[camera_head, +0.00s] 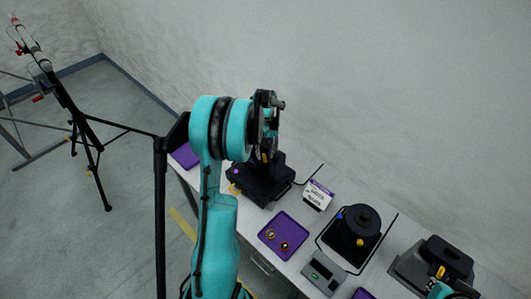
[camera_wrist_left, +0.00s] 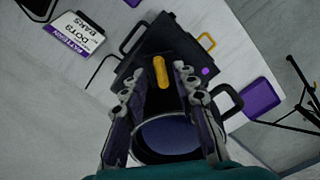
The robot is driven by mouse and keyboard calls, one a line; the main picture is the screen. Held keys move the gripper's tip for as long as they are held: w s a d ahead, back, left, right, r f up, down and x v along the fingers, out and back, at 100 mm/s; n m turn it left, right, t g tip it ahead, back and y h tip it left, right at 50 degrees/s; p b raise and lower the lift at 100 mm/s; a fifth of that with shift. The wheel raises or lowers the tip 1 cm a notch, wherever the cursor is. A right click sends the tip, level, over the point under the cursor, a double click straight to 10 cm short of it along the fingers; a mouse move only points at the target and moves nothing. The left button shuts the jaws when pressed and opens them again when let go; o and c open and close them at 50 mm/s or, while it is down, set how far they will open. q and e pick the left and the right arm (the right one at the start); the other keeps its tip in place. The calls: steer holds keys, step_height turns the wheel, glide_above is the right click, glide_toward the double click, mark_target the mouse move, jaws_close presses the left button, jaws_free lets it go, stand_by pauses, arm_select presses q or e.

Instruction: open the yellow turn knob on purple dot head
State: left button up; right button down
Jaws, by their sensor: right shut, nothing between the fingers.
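The purple dot head (camera_head: 262,190) is a black lamp head on the white table, with a purple dot (camera_wrist_left: 205,71) on its body. Its yellow turn knob (camera_wrist_left: 160,72) is an elongated bar that shows between my left fingertips in the left wrist view. My left gripper (camera_wrist_left: 157,76) is open, its fingers on either side of the knob in the picture; contact cannot be told. In the head view, my left gripper (camera_head: 265,148) is over this head and partly hides it. My right gripper (camera_head: 455,288) is at the bottom right edge, shut and empty, mostly cut off.
A white label card (camera_head: 318,195) and a purple tray (camera_head: 284,236) with small parts stand to the right. Beyond are a round black lamp (camera_head: 358,228), a grey box (camera_head: 323,272) and another black head (camera_head: 435,262). A tripod (camera_head: 82,125) stands on the floor at left.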

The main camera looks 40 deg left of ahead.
arm_select(q)
steer(key=shift+f, duration=0.3)
jaws_close()
